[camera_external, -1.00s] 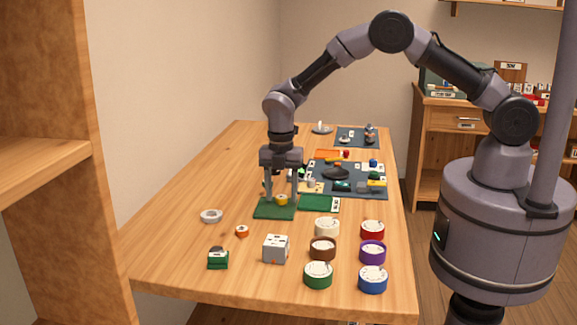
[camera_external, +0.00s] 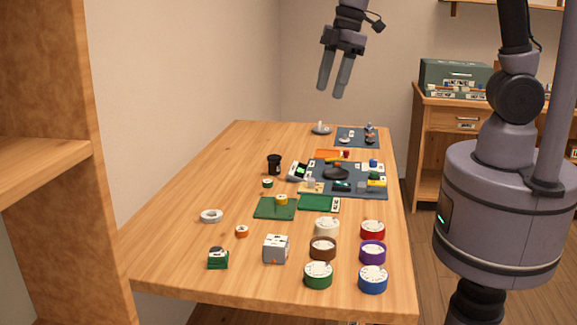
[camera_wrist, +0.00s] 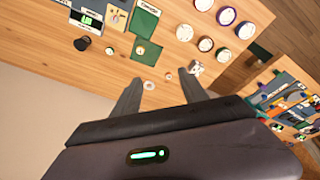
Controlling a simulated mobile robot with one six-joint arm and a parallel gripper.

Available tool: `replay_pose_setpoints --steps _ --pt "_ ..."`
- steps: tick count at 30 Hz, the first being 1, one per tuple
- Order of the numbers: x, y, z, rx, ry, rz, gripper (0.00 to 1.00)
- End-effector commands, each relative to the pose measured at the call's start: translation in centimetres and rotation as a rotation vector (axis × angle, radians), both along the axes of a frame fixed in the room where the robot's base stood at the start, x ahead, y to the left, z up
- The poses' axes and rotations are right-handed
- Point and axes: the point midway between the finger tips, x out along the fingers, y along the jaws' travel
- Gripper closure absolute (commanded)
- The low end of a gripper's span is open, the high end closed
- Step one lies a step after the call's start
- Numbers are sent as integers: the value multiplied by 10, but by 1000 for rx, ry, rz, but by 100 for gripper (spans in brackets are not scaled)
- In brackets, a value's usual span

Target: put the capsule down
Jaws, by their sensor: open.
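The capsule, a small yellow round piece (camera_external: 281,200), sits on the left green mat (camera_external: 264,211) near the middle of the table. In the wrist view it is a small pale spot (camera_wrist: 140,50) on the green mat (camera_wrist: 153,56). My gripper (camera_external: 330,93) is raised well above the far part of the table, clear of the capsule. Its two fingers are apart with nothing between them. They also show in the wrist view (camera_wrist: 161,75), pointing toward the table.
A second green mat (camera_external: 314,204) with a label lies just right. Several coloured round dials, including a blue one (camera_external: 372,280), stand at the front right. Bare wood is free at left.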

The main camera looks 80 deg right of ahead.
Motion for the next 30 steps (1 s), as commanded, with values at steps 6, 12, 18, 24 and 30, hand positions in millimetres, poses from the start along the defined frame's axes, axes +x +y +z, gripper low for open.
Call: replay_pose_setpoints --steps 6,12,18,24,30 --pt "-153 27 41 320 -119 -708 49" --pt "-201 35 26 476 -127 -973 49" --pt "-203 35 25 482 -125 -987 49" --pt "-202 35 -8 481 -124 -986 44" --pt "-202 35 0 482 -125 -984 44"
